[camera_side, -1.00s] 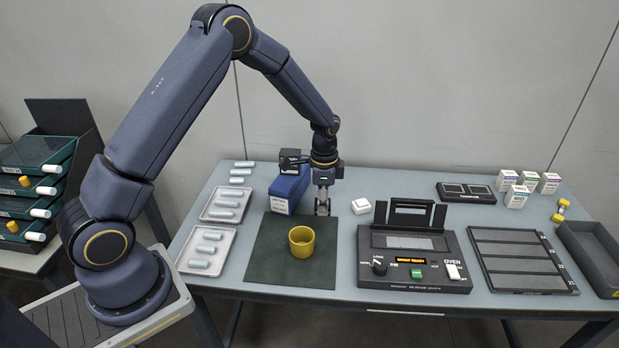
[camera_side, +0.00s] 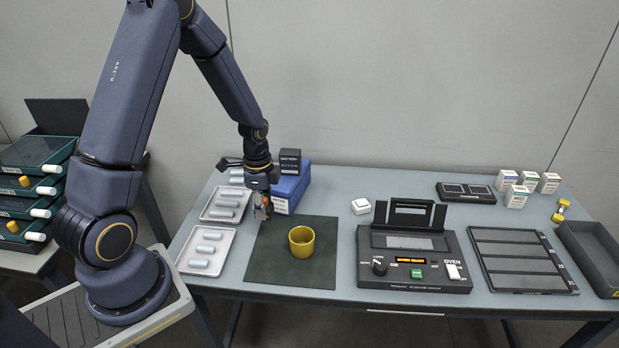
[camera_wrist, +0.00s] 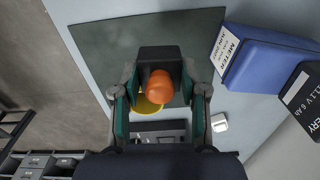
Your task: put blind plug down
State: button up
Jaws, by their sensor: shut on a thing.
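My gripper (camera_side: 262,208) is over the back left part of the dark mat (camera_side: 265,268). In the wrist view my gripper (camera_wrist: 158,92) is shut on the blind plug, an orange rounded piece (camera_wrist: 159,86) with a dark block (camera_wrist: 158,57) at its far end. A small orange patch of the plug (camera_side: 257,201) shows between the fingers in the side view. I cannot tell whether the plug touches the mat. A yellow cup (camera_side: 301,243) stands on the mat, right and nearer the front edge; the plug partly covers it in the wrist view (camera_wrist: 150,108).
The blue meter box (camera_side: 291,186), with a black battery box (camera_side: 290,161) on it, stands close behind my gripper. Trays of pale cylinders (camera_side: 207,249) lie left. The oven unit (camera_side: 412,262) and a small white block (camera_side: 361,206) are right. The mat's front left is clear.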

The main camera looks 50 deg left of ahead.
aim_at(261, 236)
jog(key=shift+s+a+f+n, duration=0.15)
jog(key=shift+s+a+f, duration=0.15)
jog(key=shift+a+f, duration=0.2)
jog(key=shift+s+a+f+n, duration=0.15)
jog(key=shift+s+a+f, duration=0.2)
jog(key=shift+f, duration=0.25)
jog(key=shift+w+f, duration=0.1)
jog(key=shift+f, duration=3.05)
jog(key=shift+f, duration=0.15)
jog(key=o, duration=1.1)
jog(key=shift+o, duration=0.2)
